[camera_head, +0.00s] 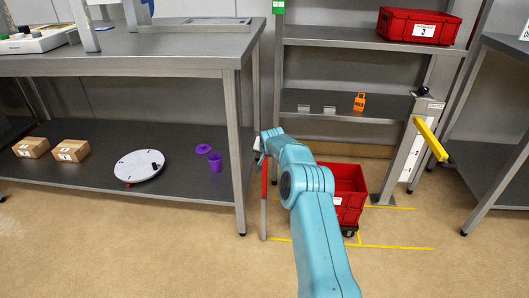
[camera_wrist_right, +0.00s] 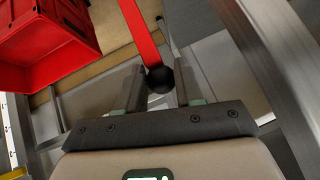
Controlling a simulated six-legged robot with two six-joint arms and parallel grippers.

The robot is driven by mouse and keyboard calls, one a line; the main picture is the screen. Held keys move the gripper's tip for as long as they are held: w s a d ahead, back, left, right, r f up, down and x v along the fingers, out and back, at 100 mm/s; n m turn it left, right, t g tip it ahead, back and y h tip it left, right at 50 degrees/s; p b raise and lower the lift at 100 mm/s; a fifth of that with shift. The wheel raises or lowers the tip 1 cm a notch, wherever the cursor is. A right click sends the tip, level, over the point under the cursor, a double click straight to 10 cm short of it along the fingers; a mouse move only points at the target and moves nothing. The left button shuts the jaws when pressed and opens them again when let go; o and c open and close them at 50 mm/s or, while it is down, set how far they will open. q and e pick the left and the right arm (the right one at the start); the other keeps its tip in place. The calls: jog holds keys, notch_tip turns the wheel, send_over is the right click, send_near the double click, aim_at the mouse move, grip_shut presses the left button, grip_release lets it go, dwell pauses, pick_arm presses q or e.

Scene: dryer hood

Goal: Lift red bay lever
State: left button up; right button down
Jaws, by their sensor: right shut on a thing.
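The red bay lever (camera_head: 264,185) is a narrow red bar at the left post of the shelf rack, seen just left of my right arm in the head view. In the wrist view the red bar (camera_wrist_right: 139,30) ends in a black ball knob (camera_wrist_right: 160,79). My right gripper (camera_wrist_right: 160,88) is shut on this knob, one finger on each side. In the head view my right gripper (camera_head: 260,146) is small and partly hidden by its own wrist, at the rack's left post. My left gripper is not in view.
A red crate on wheels (camera_head: 348,190) stands on the floor behind my right arm. A yellow lever (camera_head: 430,139) sticks out from the right post. A steel table (camera_head: 150,58) stands close on the left. An orange padlock-shaped tag (camera_head: 359,102) stands on the middle shelf.

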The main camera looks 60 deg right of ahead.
jog(key=shift+s+f, duration=0.3)
jog(key=shift+f, duration=0.3)
jog(key=c, duration=0.9)
grip_release()
jog(key=shift+o, duration=0.7)
jog(key=shift+w+f, duration=0.1)
jog(key=shift+f, duration=0.1)
jog(key=p+v, duration=0.1)
jog(key=v, duration=1.5)
jog(key=shift+r, duration=0.6)
